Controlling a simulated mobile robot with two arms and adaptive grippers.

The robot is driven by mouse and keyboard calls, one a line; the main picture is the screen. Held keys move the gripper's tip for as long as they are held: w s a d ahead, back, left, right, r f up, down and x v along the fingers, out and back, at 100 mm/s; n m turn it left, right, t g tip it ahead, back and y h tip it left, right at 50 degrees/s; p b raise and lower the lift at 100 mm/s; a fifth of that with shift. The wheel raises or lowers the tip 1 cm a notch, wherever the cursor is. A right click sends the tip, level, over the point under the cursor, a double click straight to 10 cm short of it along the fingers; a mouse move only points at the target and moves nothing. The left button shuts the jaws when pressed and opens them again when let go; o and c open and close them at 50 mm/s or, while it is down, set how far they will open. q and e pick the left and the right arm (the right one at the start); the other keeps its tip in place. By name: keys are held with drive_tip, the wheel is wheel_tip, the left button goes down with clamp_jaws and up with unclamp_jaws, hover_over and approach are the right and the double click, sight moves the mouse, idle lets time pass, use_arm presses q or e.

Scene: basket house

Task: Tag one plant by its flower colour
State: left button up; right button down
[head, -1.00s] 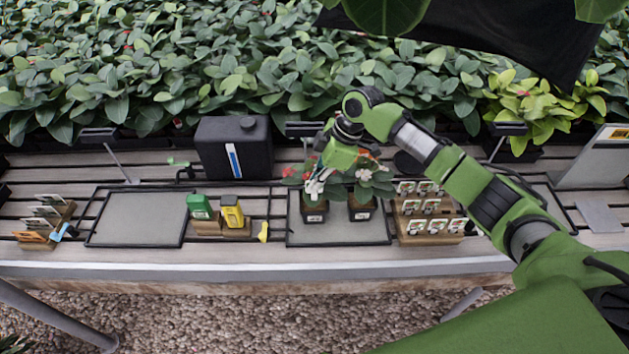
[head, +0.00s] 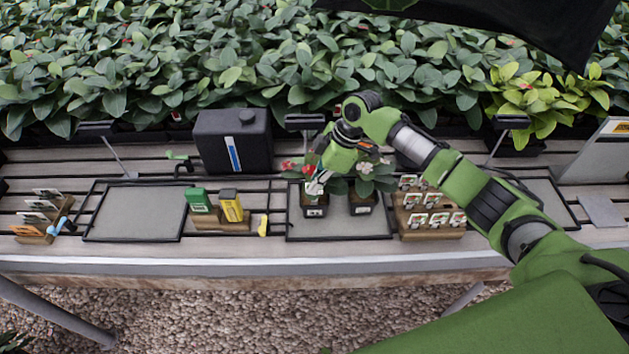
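Two potted plants in dark pots stand side by side on a grey framed mat (head: 352,230). The left plant (head: 314,206) has red flowers. The right plant (head: 363,203) has pale, whitish-pink flowers. A wooden stepped rack (head: 436,234) to their right holds rows of white tags (head: 437,219). My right gripper (head: 316,187) points down over the left pot, among that plant's leaves. Something whitish shows at its fingertips, too small to tell whether it is a held tag or the fingers. My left gripper is out of view.
An empty framed mat (head: 135,213) lies to the left. Green (head: 199,200) and yellow (head: 231,205) devices stand in a wooden holder. A black canister (head: 234,142) is behind them. Another wooden rack with tags (head: 42,219) is at the far left. Dense foliage lines the back.

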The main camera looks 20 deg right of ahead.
drive_tip(key=shift+f, duration=0.35)
drive_tip(key=shift+f+b, duration=0.9)
drive_tip(key=shift+f, duration=0.85)
drive_tip(key=c, duration=2.2)
unclamp_jaws()
drive_tip(key=shift+r, duration=0.1)
